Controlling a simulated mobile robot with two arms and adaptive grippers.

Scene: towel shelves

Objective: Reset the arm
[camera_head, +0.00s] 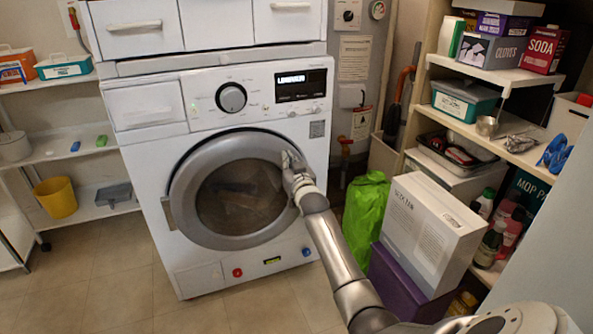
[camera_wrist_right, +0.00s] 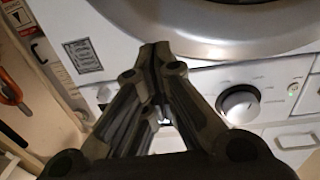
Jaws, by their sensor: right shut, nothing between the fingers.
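My right arm reaches up from the lower right in the head view. Its gripper (camera_head: 291,160) is in front of the right rim of the round washing machine door (camera_head: 185,190). The door looks shut. In the right wrist view the gripper (camera_wrist_right: 156,48) is shut and empty, with its fingertips close together near the door rim (camera_wrist_right: 200,42). I cannot tell whether the fingertips touch the machine. The washing machine (camera_head: 150,150) is white, with a dial (camera_head: 231,97) and a lit display (camera_head: 301,85). The dial also shows in the right wrist view (camera_wrist_right: 238,104). My left gripper is not in view.
Shelves with boxes, bottles and a teal bin (camera_head: 464,99) stand at the right. A white box (camera_head: 430,230) on a purple box (camera_head: 400,285) and a green bag (camera_head: 366,208) stand close beside my right arm. Left shelves hold a yellow bucket (camera_head: 55,198). The floor (camera_head: 100,285) at front left is clear.

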